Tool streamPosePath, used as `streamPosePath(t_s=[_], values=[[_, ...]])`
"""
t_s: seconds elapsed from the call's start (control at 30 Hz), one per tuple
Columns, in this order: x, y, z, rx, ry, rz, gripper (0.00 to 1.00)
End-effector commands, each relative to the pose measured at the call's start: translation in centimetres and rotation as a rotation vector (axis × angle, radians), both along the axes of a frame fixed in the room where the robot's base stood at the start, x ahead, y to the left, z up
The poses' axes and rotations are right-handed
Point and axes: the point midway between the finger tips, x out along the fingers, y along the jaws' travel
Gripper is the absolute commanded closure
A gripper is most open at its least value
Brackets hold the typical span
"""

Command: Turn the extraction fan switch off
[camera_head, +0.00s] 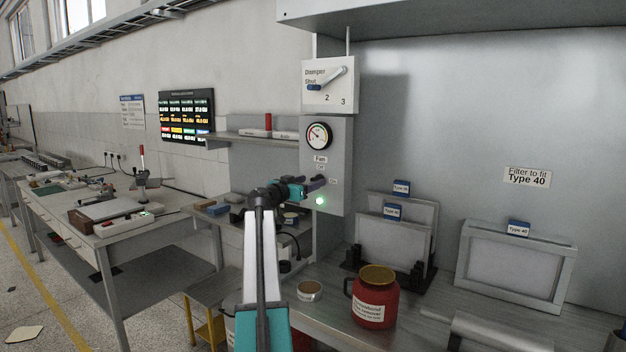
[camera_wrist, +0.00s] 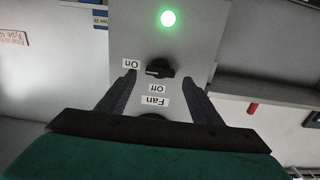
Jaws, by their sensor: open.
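The fan switch is a black rotary knob (camera_wrist: 160,68) on a grey panel (camera_wrist: 205,25), seen upside down in the wrist view. Its bar lies roughly sideways, with one end towards the "On" label (camera_wrist: 131,63); the "Off" label (camera_wrist: 157,88) is on the "Fan" side. A green lamp (camera_wrist: 168,18) beyond the knob is lit; it also glows in the head view (camera_head: 320,201). My gripper (camera_head: 318,184) is open in front of the panel. In the wrist view its fingers lie either side of the knob; contact is not clear. The gripper hides the knob in the head view.
Above the switch are a gauge (camera_head: 319,135) and a damper lever (camera_head: 333,77). A red jar (camera_head: 373,305), a small tub (camera_head: 309,291) and framed filters (camera_head: 515,264) stand on the metal bench below right. A shelf (camera_head: 258,138) juts out left of the panel.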

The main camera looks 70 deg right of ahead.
Motion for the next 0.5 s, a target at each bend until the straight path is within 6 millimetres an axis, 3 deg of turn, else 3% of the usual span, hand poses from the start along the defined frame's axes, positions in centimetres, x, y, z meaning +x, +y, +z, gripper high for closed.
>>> streamPosePath(t_s=[0.2,0.5], values=[[-0.6,-2.2,0.1,0.001,0.000,-0.001,0.41],[-0.7,-2.8,-0.1,0.000,0.000,0.000,0.41]])
